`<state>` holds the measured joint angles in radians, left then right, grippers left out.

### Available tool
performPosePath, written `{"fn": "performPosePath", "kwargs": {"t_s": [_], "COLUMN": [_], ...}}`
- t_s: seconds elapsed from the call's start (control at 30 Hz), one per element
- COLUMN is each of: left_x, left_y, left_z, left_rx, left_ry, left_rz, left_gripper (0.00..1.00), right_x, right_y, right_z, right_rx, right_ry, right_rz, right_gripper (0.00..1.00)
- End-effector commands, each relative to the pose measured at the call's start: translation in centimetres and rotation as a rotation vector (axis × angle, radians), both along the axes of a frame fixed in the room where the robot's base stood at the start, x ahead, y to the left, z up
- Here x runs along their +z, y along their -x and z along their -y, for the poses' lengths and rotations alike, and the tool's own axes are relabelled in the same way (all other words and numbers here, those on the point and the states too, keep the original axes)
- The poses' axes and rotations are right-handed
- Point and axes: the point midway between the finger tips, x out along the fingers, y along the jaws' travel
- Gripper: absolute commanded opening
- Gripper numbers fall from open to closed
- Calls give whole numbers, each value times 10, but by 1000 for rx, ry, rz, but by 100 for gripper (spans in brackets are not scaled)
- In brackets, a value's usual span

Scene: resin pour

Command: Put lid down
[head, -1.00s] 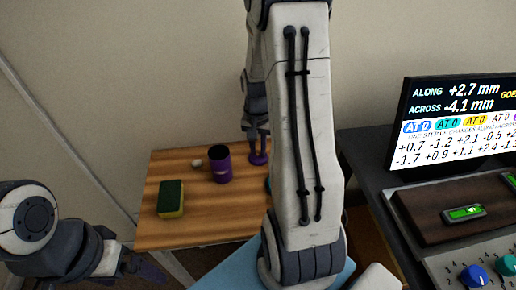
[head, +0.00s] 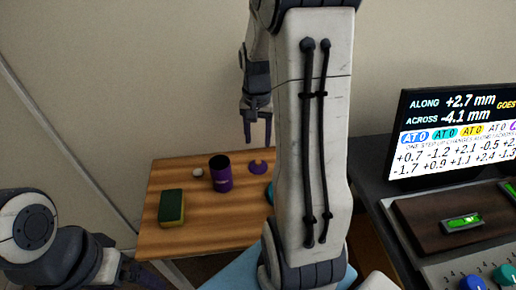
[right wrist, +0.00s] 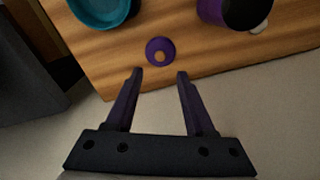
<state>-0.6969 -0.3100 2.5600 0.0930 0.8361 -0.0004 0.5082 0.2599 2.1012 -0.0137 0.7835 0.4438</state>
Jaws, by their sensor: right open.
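The purple lid (head: 258,168) lies on the wooden table, right of the dark purple cup (head: 220,180). In the right wrist view, the lid (right wrist: 152,46) is a small purple disc with a tan centre, and the cup (right wrist: 212,12) is at the top right. My right gripper (head: 258,130) is above the lid, apart from it; its two fingers are spread and empty in the right wrist view (right wrist: 160,73). My left gripper (head: 140,272) is low at the left, dark and partly cropped, its jaws unclear.
A green and yellow sponge (head: 171,208) and a small white object (head: 199,173) lie on the wooden table (head: 200,235). A teal bowl (right wrist: 100,12) is partly hidden behind my right arm in the head view. A screen (head: 455,130) and a knobbed panel (head: 485,275) stand at right.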

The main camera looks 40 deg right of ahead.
Motion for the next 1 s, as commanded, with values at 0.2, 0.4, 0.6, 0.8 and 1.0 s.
{"fn": "performPosePath", "kwargs": {"t_s": [0.2, 0.4, 0.6, 0.8, 1.0], "left_x": [4, 4, 4, 4, 4], "left_y": [0, 0, 0, 0, 0], "left_z": [0, 0, 0, 0, 0], "left_rx": [0, 0, 0, 0, 0], "left_ry": [0, 0, 0, 0, 0], "left_rz": [0, 0, 0, 0, 0], "left_gripper": [100, 100, 100, 100, 100], "right_x": [28, 33, 38, 49, 52], "right_y": [0, 0, -6, 13, 79], "right_z": [0, -1, -41, -163, -261], "right_rx": [0, 1, 139, 599, 1102], "right_ry": [0, -1, -4, -21, -47], "right_rz": [0, -1, 8, 32, 55], "right_gripper": [54, 54, 54, 54, 54]}}
